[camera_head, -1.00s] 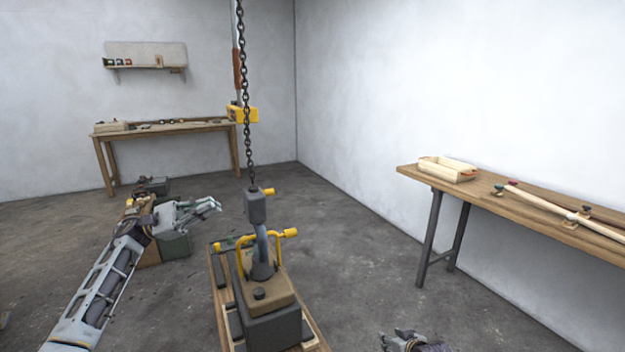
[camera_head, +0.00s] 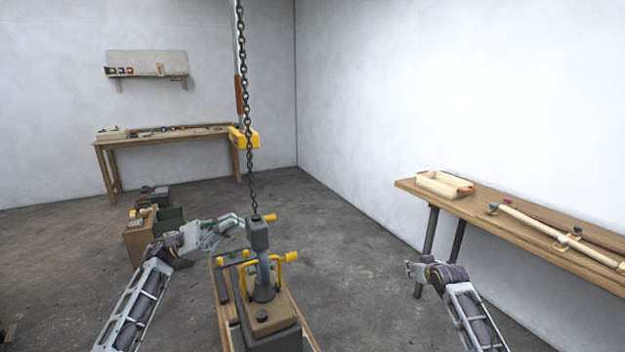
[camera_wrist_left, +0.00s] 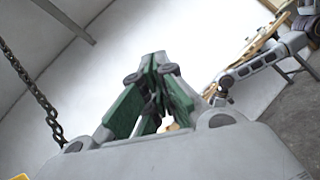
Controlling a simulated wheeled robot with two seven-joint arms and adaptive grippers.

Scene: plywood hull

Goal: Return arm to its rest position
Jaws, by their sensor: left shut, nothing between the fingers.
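My left gripper (camera_head: 240,219) is shut and empty. It points right, just left of the grey hook block (camera_head: 258,236) on the chain; I cannot tell whether they touch. In the left wrist view its green fingers (camera_wrist_left: 156,62) come together at the tips. My right gripper (camera_head: 409,269) is at the lower right, in front of the right bench's leg. It is too small to tell whether it is open or shut. The right arm also shows in the left wrist view (camera_wrist_left: 262,62).
Boxes (camera_head: 140,240) stand behind my left arm. A wooden bench (camera_head: 520,232) with a tray (camera_head: 444,186) is at right. Floor between machine and bench is clear.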

